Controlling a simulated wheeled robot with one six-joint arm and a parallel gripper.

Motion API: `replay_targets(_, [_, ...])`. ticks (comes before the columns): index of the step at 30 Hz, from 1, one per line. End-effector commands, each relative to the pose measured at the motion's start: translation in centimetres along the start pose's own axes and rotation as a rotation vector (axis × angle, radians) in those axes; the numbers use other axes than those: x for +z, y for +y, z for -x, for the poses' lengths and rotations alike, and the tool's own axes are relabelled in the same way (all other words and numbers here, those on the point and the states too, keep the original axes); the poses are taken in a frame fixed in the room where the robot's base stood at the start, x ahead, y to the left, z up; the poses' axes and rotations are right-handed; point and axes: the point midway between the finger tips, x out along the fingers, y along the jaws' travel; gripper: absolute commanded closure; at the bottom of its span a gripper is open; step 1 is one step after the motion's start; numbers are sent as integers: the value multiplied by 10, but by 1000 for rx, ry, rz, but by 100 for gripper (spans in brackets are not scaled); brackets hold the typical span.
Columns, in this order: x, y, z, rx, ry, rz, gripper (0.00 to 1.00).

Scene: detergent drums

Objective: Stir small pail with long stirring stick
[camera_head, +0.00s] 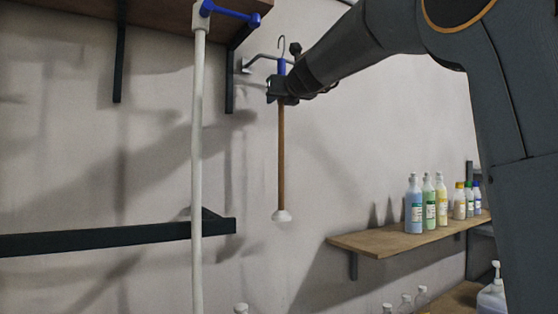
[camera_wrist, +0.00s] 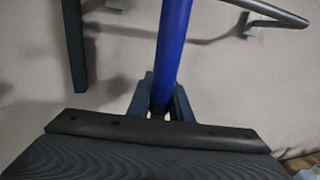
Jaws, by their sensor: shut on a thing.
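The long stirring stick (camera_head: 281,160) hangs upright in the head view, with a metal hook on top, a blue grip, a brown shaft and a white foot. My gripper (camera_head: 279,89) is shut on it just below the blue grip. In the wrist view the stick's blue grip (camera_wrist: 173,45) rises from between the fingers of my gripper (camera_wrist: 160,101). The stick's foot hangs free in front of the wall, touching nothing that I can see. The small pail is not in view.
A metal wall hook (camera_head: 256,64) is close behind the stick's top. A white pipe with a blue lever (camera_head: 232,13) stands to the left, near a dark wall rail (camera_head: 110,238). A wooden shelf (camera_head: 375,243) with several bottles is at right. A pump bottle (camera_head: 492,297) stands below.

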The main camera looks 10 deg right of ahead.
Motion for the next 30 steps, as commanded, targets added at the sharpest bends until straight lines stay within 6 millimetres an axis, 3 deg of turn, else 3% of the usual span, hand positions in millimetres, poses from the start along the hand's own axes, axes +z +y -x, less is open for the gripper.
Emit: replay_targets(30, [-5,-15,71,1,8,0,100])
